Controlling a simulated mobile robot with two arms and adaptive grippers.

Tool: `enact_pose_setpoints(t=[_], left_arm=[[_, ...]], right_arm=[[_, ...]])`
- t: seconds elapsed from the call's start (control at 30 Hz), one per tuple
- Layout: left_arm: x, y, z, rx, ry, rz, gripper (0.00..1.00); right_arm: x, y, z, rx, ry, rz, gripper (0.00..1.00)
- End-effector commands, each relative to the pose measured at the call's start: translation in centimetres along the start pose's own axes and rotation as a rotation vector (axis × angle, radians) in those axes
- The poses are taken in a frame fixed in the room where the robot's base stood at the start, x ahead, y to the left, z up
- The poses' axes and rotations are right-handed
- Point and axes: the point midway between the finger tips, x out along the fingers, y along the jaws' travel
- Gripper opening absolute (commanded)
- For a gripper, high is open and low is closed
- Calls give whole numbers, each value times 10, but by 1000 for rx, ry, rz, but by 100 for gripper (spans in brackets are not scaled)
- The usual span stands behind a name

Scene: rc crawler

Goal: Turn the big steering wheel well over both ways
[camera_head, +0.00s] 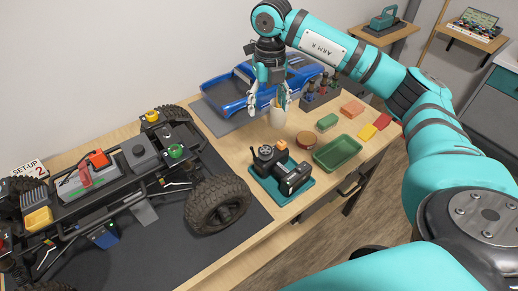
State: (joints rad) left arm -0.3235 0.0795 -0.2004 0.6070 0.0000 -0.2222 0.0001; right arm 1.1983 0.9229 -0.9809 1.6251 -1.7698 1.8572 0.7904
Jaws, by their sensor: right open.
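My right gripper (269,106) is open and points down in the upper middle, over the table's far side. A pale, rounded thing (277,118) shows just under its fingers; I cannot tell whether they touch it. A black device (283,168) with an orange top knob stands on a teal base (301,196), nearer me and apart from the gripper. A large black tyre (218,204) is on the near right corner of the crawler chassis (110,176). I cannot tell which part is the big steering wheel. My left gripper is not in view.
A blue car body (230,91) lies on a grey mat behind the gripper. A green tray (337,151), a round brown tin (306,140) and several coloured blocks (353,108) are to the right. A dark mat (165,252) lies under the chassis. The wooden table's front edge is bare.

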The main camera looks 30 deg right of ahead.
Motion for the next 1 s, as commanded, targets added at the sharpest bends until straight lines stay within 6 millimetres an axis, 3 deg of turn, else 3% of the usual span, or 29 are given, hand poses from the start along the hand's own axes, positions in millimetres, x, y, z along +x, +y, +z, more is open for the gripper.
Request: enact_pose_setpoints(t=[0.17, 0.4, 0.8, 1.0], left_arm=[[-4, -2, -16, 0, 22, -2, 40], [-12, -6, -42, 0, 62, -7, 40], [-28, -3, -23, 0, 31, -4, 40], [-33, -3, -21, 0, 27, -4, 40]], right_arm=[[1, -2, 2, 100, -7, -17, 68], [37, -3, 1, 100, -2, -18, 68], [124, -4, 1, 99, -2, -16, 68], [156, -4, 2, 99, -4, -15, 68]])
